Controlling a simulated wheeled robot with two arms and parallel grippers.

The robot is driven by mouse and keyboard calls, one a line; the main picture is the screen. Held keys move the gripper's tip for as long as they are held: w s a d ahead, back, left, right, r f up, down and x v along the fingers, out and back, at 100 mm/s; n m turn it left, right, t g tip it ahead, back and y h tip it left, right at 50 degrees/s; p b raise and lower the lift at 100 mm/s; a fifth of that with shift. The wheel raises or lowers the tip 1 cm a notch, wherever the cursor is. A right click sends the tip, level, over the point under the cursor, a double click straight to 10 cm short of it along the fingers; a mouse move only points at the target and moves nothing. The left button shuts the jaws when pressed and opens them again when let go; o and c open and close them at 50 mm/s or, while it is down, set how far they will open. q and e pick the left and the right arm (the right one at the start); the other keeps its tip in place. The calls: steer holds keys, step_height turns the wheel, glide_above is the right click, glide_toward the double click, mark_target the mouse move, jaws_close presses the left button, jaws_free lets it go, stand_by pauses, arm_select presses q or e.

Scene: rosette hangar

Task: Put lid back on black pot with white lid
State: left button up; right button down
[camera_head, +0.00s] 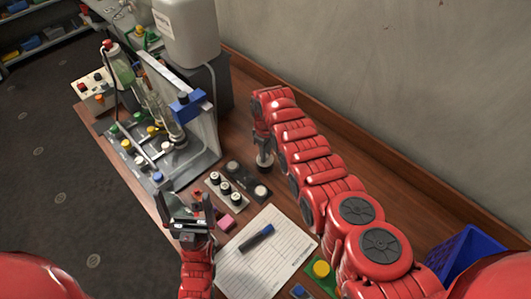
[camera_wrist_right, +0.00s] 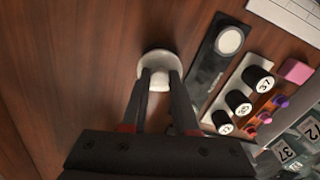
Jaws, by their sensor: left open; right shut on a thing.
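My right gripper (camera_head: 264,150) is shut on a round white lid (camera_wrist_right: 158,60) beside the dark strip; its fingers hide part of the lid. In the head view the held thing looks small and dark with a pale lower edge. The dark strip (camera_wrist_right: 213,65) carries a white disc (camera_wrist_right: 230,40) at one end. A dark round piece (camera_head: 232,167) shows at its other end in the head view. I cannot tell for sure which of these is the black pot. My left gripper (camera_head: 184,203) is open and empty near the table's left edge.
A rack of several black vials with white numbered tops (camera_head: 224,188) and a pink block (camera_head: 226,222) lie nearby. A metal apparatus (camera_head: 165,150) stands left, a blue bin (camera_head: 466,250) right. Bare wood lies beside the lid.

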steer(key=shift+f, duration=0.1)
stand_by(0.6)
steer(key=c, duration=0.6)
jaws_free()
steer(key=shift+o, duration=0.2)
steer(key=o, duration=0.4)
steer(key=shift+o, duration=0.2)
